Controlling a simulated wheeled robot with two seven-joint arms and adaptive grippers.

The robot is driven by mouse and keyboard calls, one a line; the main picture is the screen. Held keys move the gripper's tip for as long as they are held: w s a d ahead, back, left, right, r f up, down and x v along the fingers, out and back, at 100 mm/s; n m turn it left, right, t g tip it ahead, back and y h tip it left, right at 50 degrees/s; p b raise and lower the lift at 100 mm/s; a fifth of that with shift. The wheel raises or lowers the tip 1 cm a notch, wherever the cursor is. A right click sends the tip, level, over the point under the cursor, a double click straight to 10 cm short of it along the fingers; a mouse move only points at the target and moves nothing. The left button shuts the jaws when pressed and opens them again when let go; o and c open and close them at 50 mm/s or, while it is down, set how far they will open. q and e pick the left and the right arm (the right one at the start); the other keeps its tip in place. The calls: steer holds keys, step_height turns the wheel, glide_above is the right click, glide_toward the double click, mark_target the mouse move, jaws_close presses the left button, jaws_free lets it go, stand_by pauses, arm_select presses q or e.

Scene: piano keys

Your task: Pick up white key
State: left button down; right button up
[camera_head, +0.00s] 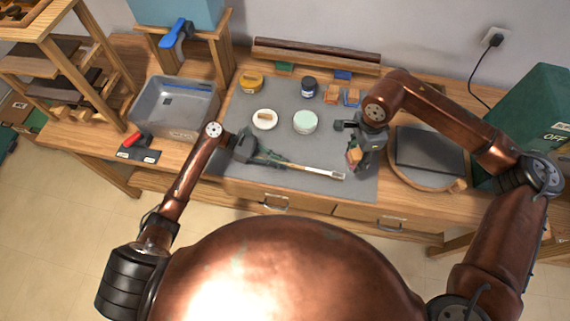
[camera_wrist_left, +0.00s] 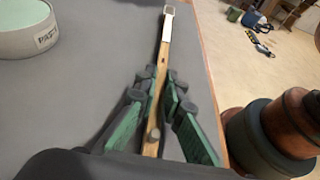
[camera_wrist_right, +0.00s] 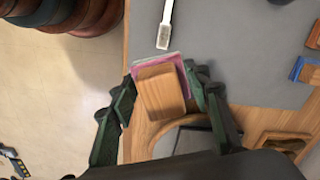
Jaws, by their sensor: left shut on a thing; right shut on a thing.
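The white key (camera_head: 322,173) is a long wooden stick with a white end. It juts to the right from my left gripper (camera_head: 272,160), over the front of the grey mat. In the left wrist view the fingers are closed on the key's bare wooden shaft (camera_wrist_left: 160,72), and the white part (camera_wrist_left: 168,28) points away from them. My right gripper (camera_head: 354,160) is shut on a wooden block with a pink layer (camera_wrist_right: 160,88), just right of the key's white end. I cannot tell whether the key touches the mat.
The grey mat (camera_head: 235,120) carries a pale green paste tin (camera_head: 305,122), a white dish (camera_head: 265,124), a yellow jar (camera_head: 251,83), a dark jar (camera_head: 309,88) and orange and blue blocks (camera_head: 351,98). A grey bin (camera_head: 150,112) stands left. A round wooden board (camera_head: 425,183) lies right.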

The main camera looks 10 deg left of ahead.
stand_by(0.3)
arm_select(q)
step_height(320, 180, up, 10)
stand_by(0.5)
steer(key=shift+f, duration=4.75)
steer(key=shift+f, duration=0.25)
arm_select(e)
steer(key=shift+w+a+f, duration=0.1)
steer(key=shift+a+f, duration=1.4)
steer(key=shift+f, duration=0.25)
steer(key=shift+a+f, duration=1.5)
steer(key=shift+f, duration=0.25)
